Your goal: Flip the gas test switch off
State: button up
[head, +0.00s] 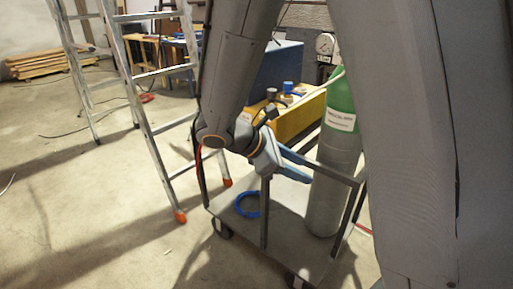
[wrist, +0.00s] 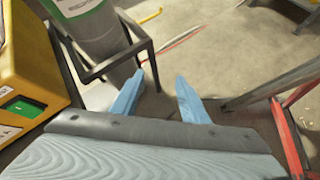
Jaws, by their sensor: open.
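A yellow box (head: 300,117) stands on the cart behind my gripper, and its corner shows at the left edge of the wrist view (wrist: 32,72). On its face is a green switch (wrist: 21,108) in a dark surround, with white labels near it. I cannot tell from this angle which way the switch is set. My gripper (head: 312,171) has blue fingers and is above the cart. In the wrist view my gripper (wrist: 156,84) is open with nothing between its fingers, to the right of the switch and apart from it. The switch is not visible in the head view.
A green and grey gas cylinder (head: 335,165) stands on the cart (head: 228,207) inside a dark metal frame, close beside my gripper. A blue coil (head: 247,204) lies on the cart deck. An aluminium ladder (head: 150,125) stands to the left. The floor at the front left is clear.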

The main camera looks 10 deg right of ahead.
jog(key=w+a+f+n+t+h+b, duration=0.1)
jog(key=w+a+n+t+h+b, duration=0.1)
jog(key=w+a+n+t+b, duration=0.55)
jog(key=w+a+n+t+h+b, duration=0.2)
jog(key=w+a+b, duration=0.15)
jog(key=w, duration=0.75)
jog(key=x, duration=0.7)
jog(key=shift+s+d+r, duration=0.1)
jog(key=shift+d+r, duration=0.05)
jog(key=shift+r, duration=0.05)
